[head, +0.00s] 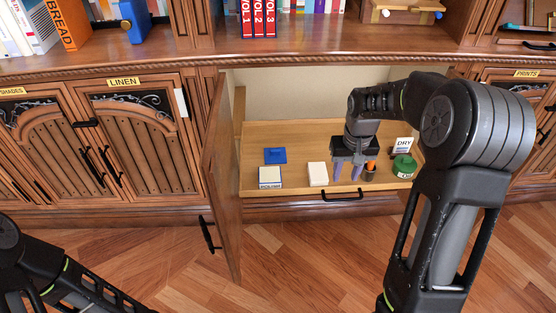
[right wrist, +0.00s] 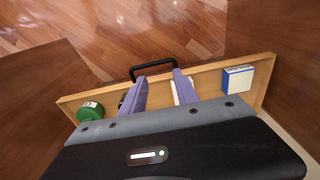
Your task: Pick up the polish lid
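The polish lid appears to be the flat blue piece with a small knob (head: 275,155), lying in the open drawer at the left, behind the white box labelled POLISH (head: 270,177). My right gripper (head: 347,174) points down into the drawer, right of the lid and apart from it. Its purple fingers are spread with nothing seen held between them. In the right wrist view the open gripper (right wrist: 159,75) is over the drawer near its handle, and the POLISH box (right wrist: 238,78) is to the right. The lid is not visible there. My left arm shows at lower left, its gripper out of sight.
A white box (head: 318,174) stands just left of my right gripper. An orange-topped dark jar (head: 370,173), a DRY card (head: 403,145) and a green tin (head: 404,167) are to its right. An open cabinet door (head: 222,180) stands left of the drawer (head: 310,133).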

